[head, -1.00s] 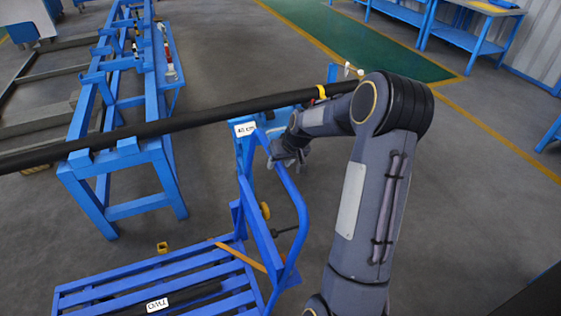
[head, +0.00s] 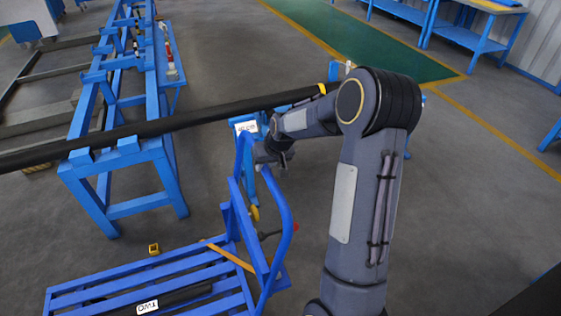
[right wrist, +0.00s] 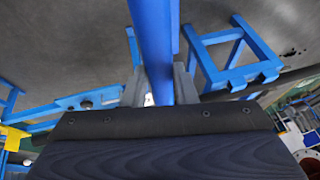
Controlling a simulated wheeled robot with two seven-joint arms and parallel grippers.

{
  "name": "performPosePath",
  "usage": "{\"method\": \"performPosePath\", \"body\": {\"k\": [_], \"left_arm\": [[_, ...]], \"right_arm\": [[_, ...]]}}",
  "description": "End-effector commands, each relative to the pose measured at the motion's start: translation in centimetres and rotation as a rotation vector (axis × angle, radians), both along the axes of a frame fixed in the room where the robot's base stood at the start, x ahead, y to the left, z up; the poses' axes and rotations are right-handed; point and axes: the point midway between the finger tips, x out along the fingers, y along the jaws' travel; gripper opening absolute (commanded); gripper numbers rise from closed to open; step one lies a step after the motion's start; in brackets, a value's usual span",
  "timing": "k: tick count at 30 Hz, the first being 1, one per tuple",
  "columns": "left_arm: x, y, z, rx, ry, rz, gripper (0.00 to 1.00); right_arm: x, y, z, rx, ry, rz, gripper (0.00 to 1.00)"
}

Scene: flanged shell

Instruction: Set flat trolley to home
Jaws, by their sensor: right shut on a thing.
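The blue flat trolley (head: 200,275) stands on the floor at the lower middle of the head view, with a slatted deck and a tag reading TWO. Its bent-tube handle (head: 286,215) rises at the deck's right end. My right gripper (head: 262,155) is at the top of the handle. In the right wrist view the blue handle tube (right wrist: 152,45) runs between the two grey fingers of my right gripper (right wrist: 158,90), which are shut on it. The fingertips are small and partly hidden in the head view. My left gripper is not in view.
A long black pipe (head: 200,118) rests across a blue rack (head: 125,155) and a blue support behind the handle. A small yellow block (head: 154,249) lies on the floor by the deck. Grey floor is clear to the right; a green lane (head: 360,45) lies beyond.

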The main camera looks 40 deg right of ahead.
Motion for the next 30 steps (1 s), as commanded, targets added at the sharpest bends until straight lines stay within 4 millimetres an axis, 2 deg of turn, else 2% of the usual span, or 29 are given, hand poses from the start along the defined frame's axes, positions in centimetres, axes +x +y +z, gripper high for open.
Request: {"method": "performPosePath", "body": {"k": [1,15,24,30], "left_arm": [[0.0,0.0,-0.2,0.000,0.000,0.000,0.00],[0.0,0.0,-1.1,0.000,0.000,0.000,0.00],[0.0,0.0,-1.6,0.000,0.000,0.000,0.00],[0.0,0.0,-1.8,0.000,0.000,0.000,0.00]], "right_arm": [[0.6,3.1,-0.2,0.021,0.006,0.027,0.00],[4.3,14.9,-0.4,0.010,0.011,0.025,0.00],[6.1,20.6,-0.3,0.012,0.009,0.019,0.00],[6.7,22.4,-0.2,0.010,0.010,0.018,0.00]]}}
